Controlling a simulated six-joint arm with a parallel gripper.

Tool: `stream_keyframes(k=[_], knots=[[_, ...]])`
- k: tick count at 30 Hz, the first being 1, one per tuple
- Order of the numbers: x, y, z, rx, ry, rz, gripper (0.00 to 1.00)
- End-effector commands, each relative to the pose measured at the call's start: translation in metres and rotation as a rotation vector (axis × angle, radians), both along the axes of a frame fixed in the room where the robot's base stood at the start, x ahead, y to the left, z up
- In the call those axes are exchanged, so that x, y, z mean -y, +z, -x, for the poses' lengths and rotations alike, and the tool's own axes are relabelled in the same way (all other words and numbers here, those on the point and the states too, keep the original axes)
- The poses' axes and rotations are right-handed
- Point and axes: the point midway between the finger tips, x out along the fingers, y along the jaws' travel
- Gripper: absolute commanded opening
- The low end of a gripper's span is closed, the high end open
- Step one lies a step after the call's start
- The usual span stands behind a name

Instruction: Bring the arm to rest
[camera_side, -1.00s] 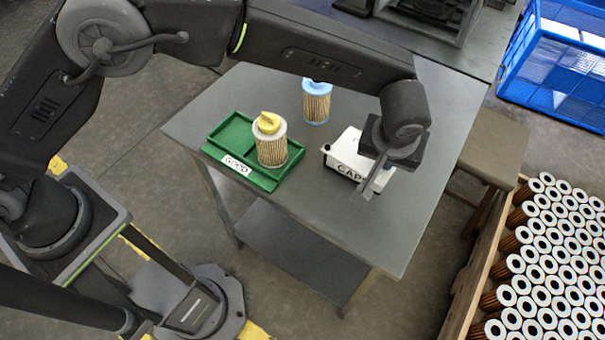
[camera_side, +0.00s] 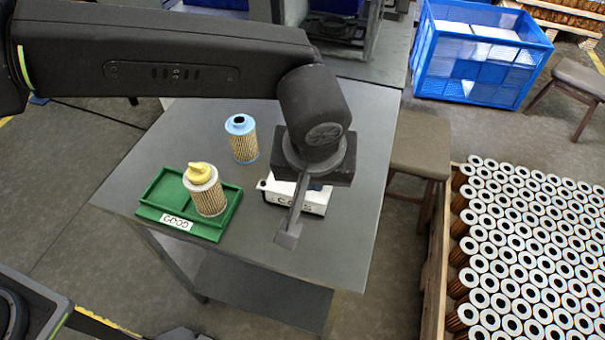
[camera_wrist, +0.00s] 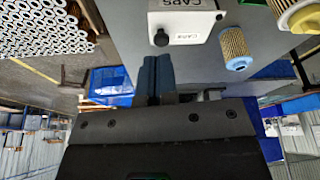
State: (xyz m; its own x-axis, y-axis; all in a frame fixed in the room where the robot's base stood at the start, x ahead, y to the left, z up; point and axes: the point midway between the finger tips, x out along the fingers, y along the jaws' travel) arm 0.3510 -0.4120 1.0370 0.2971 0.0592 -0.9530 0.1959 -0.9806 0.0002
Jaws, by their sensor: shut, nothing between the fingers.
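My gripper (camera_side: 289,236) is shut and empty, pointing down above the grey table (camera_side: 345,240). In the side view it stands in front of a white box (camera_side: 313,203) with a CAPS label and hides part of it. In the wrist view the shut fingers (camera_wrist: 155,70) show just below the white box (camera_wrist: 180,22). A cartridge with a yellow cap (camera_side: 205,190) stands upright in the right part of a green tray (camera_side: 150,212) labelled GOOD. A cartridge with a blue top (camera_side: 242,140) stands upright on the table behind the tray.
A wooden stool (camera_side: 420,145) stands right of the table. A crate of many cartridges (camera_side: 530,250) lies to the right, and a blue bin (camera_side: 475,55) stands at the back right. The table's front right is clear.

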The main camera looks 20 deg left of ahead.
Motion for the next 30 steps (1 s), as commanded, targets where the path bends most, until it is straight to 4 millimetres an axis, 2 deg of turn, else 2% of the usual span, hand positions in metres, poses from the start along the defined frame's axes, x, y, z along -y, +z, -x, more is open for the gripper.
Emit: stream_keyframes(k=[7,11,14,17,20,25,30], knots=[[-0.001,0.004,0.001,0.0,0.0,0.0,0.0],[-0.022,0.019,-0.006,0.0,-0.003,0.009,0.0],[-0.06,0.043,-0.012,0.0,-0.015,0.018,0.0],[-0.11,0.07,-0.013,0.004,-0.036,0.029,0.0],[-0.161,0.092,-0.005,0.014,-0.058,0.038,0.0],[-0.238,0.114,0.024,0.045,-0.095,0.047,0.0],[-0.299,0.119,0.067,0.091,-0.13,0.04,0.0]])
